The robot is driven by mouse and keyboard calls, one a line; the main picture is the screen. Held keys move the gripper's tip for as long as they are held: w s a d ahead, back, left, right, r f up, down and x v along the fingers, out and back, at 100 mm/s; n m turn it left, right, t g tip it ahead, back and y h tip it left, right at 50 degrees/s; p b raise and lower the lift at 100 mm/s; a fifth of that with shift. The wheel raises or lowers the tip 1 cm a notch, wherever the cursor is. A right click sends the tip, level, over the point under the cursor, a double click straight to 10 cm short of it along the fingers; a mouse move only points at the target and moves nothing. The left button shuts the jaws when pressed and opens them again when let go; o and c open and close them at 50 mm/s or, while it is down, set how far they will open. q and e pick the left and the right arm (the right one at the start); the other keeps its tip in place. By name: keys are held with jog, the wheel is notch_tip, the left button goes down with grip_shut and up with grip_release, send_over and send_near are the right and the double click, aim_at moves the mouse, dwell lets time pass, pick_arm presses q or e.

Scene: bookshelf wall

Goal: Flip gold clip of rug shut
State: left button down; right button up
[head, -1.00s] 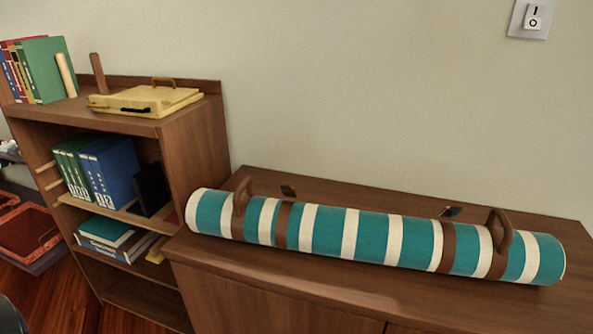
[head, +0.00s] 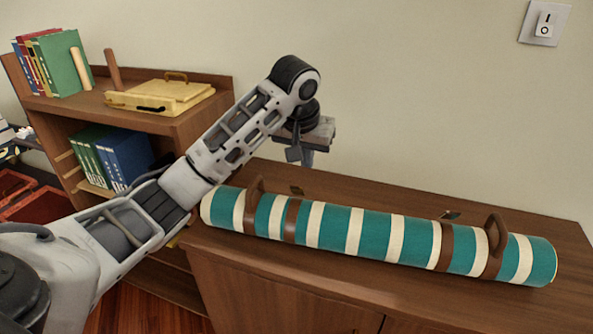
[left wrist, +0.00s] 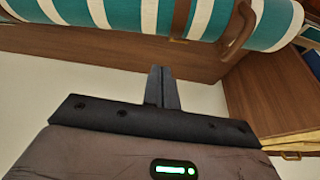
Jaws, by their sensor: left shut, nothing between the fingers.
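The rolled rug (head: 375,235) has teal and cream stripes, brown straps and two brown handles, and lies along the low cabinet top. Two small dark and gold clips show just behind it: a left one (head: 297,190) and a right one (head: 450,214). My left gripper (head: 307,158) is above and behind the rug's left part, near the wall, apart from the rug. Its fingers are together and empty in the left wrist view (left wrist: 162,72), where the rug (left wrist: 110,14) and a handle (left wrist: 240,28) show at the top. I cannot make out a clip there. My right gripper is not in view.
The low cabinet's top (head: 545,222) is bare behind and in front of the rug. The wall is close behind, with a switch (head: 545,24).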

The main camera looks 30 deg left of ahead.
pick_arm(q)
notch_tip(320, 180, up, 6)
jog(key=n, duration=0.1)
send_over(297, 187)
jog(key=shift+w+a+f, duration=0.15)
jog(key=shift+a+f, duration=0.05)
jog(key=shift+a, duration=0.05)
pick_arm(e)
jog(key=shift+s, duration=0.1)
pick_arm(q)
jog(key=f, duration=0.3)
jog(key=f+p, duration=0.1)
jog(key=f, duration=0.3)
jog(key=w+f, duration=0.1)
jog(key=f, duration=0.3)
jog(key=shift+a+p, duration=0.25)
jog(key=shift+p, duration=0.1)
jog(key=shift+s+d+f, duration=0.15)
jog(key=shift+s+f, duration=0.15)
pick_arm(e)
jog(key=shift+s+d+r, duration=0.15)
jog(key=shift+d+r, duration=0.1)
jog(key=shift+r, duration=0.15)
pick_arm(q)
jog(key=shift+f, duration=0.1)
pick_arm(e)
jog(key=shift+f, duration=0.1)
